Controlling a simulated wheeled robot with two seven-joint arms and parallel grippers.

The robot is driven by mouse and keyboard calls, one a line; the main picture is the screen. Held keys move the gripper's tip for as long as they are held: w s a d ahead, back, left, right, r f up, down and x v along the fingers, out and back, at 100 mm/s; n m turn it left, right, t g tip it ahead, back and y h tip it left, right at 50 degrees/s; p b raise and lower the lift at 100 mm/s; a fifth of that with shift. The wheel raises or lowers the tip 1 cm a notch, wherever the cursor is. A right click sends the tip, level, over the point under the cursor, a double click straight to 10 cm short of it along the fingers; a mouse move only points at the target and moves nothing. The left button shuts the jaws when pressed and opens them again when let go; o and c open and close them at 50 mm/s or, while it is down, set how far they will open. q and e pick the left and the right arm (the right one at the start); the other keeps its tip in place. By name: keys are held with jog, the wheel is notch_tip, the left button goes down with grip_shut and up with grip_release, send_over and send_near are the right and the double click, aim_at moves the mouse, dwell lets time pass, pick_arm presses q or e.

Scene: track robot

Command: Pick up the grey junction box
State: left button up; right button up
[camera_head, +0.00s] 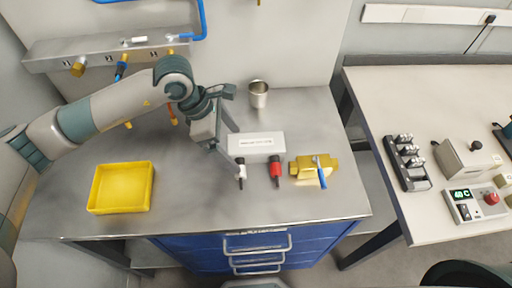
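A light grey oblong box (257,144) with a printed label lies on the grey workbench top, right of my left gripper. It looks most like the junction box, but the label is too small to read. My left gripper (236,152) is at the box's left end. Its two fingers look spread apart, one towards the back and one towards the front. Whether they touch the box cannot be told. My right gripper is not in view.
In front of the box are a black-and-white tool (240,177), a red cylinder (275,169) and a yellow block with a blue-handled tool (305,168). A metal cup (258,94) stands behind it. A yellow tray (121,187) sits left. A second table (410,105) holds devices at right.

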pick_arm(q)
jog(key=shift+c, duration=0.2)
jog(key=c, duration=1.9)
jog(key=shift+c, duration=0.2)
jog(key=shift+r, duration=0.1)
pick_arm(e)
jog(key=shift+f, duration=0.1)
